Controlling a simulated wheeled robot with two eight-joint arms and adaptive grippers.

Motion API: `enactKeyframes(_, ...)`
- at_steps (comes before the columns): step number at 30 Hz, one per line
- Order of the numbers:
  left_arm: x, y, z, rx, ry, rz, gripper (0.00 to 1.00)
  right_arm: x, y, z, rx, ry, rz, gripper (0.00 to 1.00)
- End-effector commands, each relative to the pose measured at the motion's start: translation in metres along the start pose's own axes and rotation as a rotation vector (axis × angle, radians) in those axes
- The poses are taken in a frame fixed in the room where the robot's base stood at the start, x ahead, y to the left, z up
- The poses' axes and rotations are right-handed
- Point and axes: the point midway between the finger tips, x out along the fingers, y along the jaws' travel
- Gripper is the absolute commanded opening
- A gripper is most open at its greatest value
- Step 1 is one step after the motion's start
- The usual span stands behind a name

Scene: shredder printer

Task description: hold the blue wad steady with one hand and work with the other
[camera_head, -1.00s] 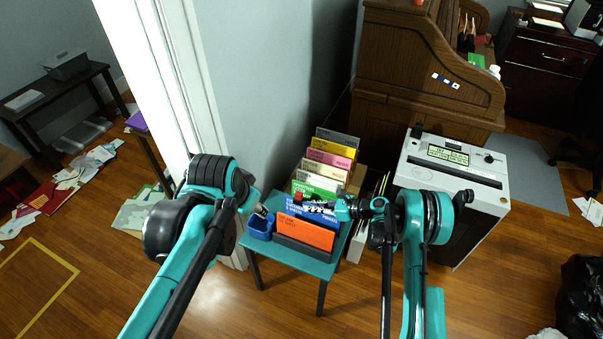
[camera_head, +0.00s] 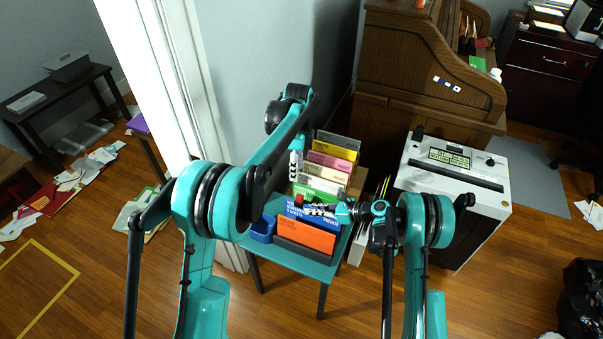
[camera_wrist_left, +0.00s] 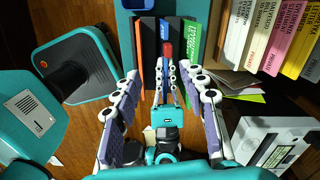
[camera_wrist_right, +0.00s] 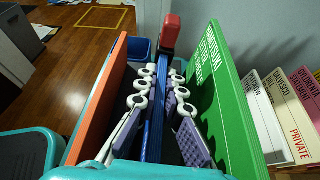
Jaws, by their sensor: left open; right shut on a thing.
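The blue wad (camera_head: 293,209) stands upright behind the orange folder (camera_head: 305,235) on the small teal table. In the right wrist view the blue wad (camera_wrist_right: 154,140) runs between the fingers of my right gripper (camera_wrist_right: 160,85), which is shut on it. A red-ended dark piece (camera_wrist_right: 171,28) sticks up at its far end. A green folder (camera_wrist_right: 215,100) stands to the right. My left gripper (camera_head: 297,165) is open and empty, raised above the folders. In the left wrist view its spread fingers (camera_wrist_left: 163,80) frame my right gripper and the red piece (camera_wrist_left: 167,50) below.
Yellow, pink and white folders (camera_head: 330,160) stand behind the green one. A blue bin (camera_head: 262,229) sits at the table's left edge (camera_head: 310,268). A white shredder-like machine (camera_head: 455,170) stands right of the table. A wall corner is close on the left.

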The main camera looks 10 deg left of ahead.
Motion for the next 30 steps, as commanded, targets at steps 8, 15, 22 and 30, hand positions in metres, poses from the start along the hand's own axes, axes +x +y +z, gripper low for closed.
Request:
enactKeyframes(8,0.04,-0.022,-0.012,0.182,-0.001,0.072,0.42,0.0,0.0,0.0,0.0,0.001,-0.001,0.0)
enactKeyframes(15,0.063,-0.022,-0.013,0.204,0.0,0.082,0.42,0.0,0.0,0.0,0.0,0.001,-0.001,0.0)
enactKeyframes(22,0.107,-0.019,-0.013,0.203,0.0,0.08,0.42,0.0,0.0,0.0,0.0,0.001,-0.001,0.0)
enactKeyframes(30,0.15,-0.015,-0.012,0.202,0.0,0.08,0.42,0.0,0.0,0.0,0.0,0.001,-0.001,0.0)
